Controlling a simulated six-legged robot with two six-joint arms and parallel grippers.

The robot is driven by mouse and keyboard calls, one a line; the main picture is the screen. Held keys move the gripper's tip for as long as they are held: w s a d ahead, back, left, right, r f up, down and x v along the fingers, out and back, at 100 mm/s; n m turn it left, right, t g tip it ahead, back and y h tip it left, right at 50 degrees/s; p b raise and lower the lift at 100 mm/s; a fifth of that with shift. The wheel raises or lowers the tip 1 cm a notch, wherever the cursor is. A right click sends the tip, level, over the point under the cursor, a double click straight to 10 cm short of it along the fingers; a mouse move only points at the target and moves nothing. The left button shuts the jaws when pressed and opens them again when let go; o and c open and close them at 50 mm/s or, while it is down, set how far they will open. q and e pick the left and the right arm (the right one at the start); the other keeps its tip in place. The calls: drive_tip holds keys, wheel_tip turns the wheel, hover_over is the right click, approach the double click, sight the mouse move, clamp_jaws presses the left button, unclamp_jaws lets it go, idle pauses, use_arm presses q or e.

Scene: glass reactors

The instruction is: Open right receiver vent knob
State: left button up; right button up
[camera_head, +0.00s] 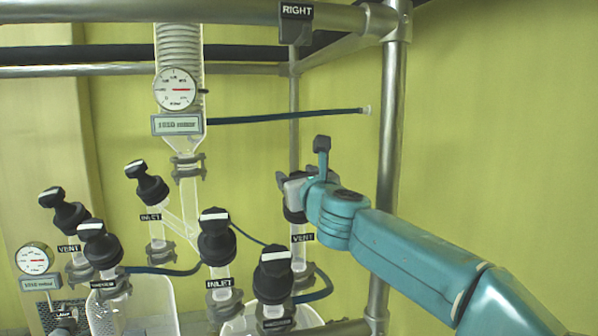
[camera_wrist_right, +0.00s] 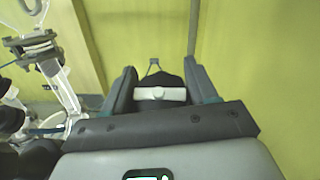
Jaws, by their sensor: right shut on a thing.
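The right receiver vent knob (camera_head: 294,211) is black, above a "VENT" label (camera_head: 302,238) on the right glass receiver. My right gripper (camera_head: 295,183) is at the top of this knob and hides much of it. In the right wrist view the knob (camera_wrist_right: 160,104), with a white bar across its top, sits between the two fingers of the gripper (camera_wrist_right: 160,82), which is shut on it. The knob's opening state cannot be told. My left gripper is not in view.
Other black knobs stand close by: a right inlet knob (camera_head: 216,240), a front knob (camera_head: 273,276) and several on the left. A metal frame post (camera_head: 391,130) rises just behind my right arm. A blue hose (camera_head: 285,117) runs above the gripper.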

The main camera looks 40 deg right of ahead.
drive_tip(key=shift+r+n+t+y+p, duration=0.25)
drive_tip(key=shift+n+t+y+p, duration=0.05)
drive_tip(key=shift+n+y, duration=0.3)
drive_tip(key=shift+f, duration=0.1)
drive_tip(key=o, duration=0.9)
drive_tip(key=shift+o, duration=0.3)
drive_tip(key=shift+w+f, duration=0.15)
drive_tip(key=shift+w, duration=0.05)
drive_tip(key=r+v, duration=0.1)
drive_tip(key=v, duration=1.5)
drive_tip(key=shift+s+f, duration=0.25)
drive_tip(key=shift+f, duration=0.15)
